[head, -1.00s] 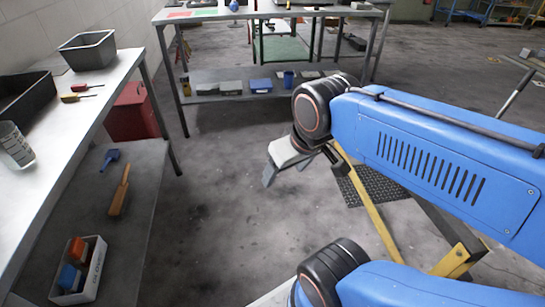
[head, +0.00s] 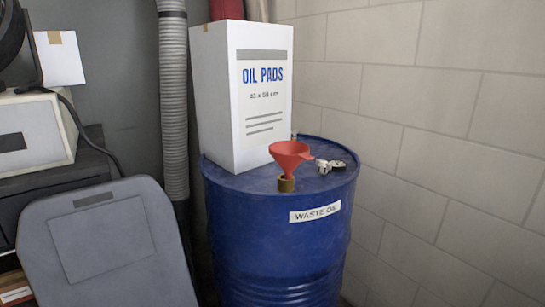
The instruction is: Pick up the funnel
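A red funnel (head: 290,155) is on top of the blue waste oil drum (head: 272,238) in the head view. Its lower end is at a brass-coloured collar (head: 286,184) near the drum's front edge, and a red tab points right from its rim. Whether the spout goes into the collar is hidden. My gripper and arm are not in the head view now.
A white oil pads box (head: 245,90) stands on the drum behind and left of the funnel. A small metal fitting (head: 331,166) lies right of it. A grey padded panel (head: 105,245) stands left of the drum. A block wall (head: 440,130) is close on the right.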

